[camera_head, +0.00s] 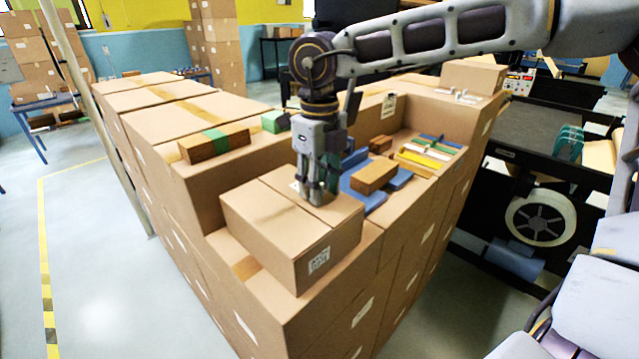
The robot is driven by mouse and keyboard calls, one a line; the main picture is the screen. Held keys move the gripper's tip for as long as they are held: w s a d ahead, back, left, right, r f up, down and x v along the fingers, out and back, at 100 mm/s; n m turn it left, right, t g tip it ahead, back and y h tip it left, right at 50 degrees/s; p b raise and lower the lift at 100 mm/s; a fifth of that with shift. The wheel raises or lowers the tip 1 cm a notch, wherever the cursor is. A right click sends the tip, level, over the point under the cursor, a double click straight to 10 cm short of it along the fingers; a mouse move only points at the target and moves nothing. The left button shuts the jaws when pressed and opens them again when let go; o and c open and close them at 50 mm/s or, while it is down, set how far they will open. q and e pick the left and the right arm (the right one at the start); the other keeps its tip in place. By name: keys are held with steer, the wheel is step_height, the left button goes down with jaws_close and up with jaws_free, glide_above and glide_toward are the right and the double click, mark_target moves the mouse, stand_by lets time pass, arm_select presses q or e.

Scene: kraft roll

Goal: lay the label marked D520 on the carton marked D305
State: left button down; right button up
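My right gripper (318,190) points straight down at the top of the front carton (265,222), with its fingertips at or just above the carton's top. I cannot tell whether its fingers are open or shut, or whether they hold a label. A small white patch (294,186) shows beside the fingers on the carton top. The front carton has a printed white label (319,261) on its near face, too small to read. Another white label (388,106) is on a carton face behind the gripper. I cannot make out D520 or D305 anywhere. My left gripper is not in view.
Stacked cartons form the work surface. A wooden block with a green band (214,143) lies on the left cartons. Right of the gripper are a wooden block (374,177), blue pieces (398,178) and several coloured strips (430,152). A black machine (550,160) stands at the right.

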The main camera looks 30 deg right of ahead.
steer(key=shift+o, duration=0.3)
steer(key=shift+r, duration=0.2)
step_height(320, 180, up, 12)
stand_by(0.7)
stand_by(0.7)
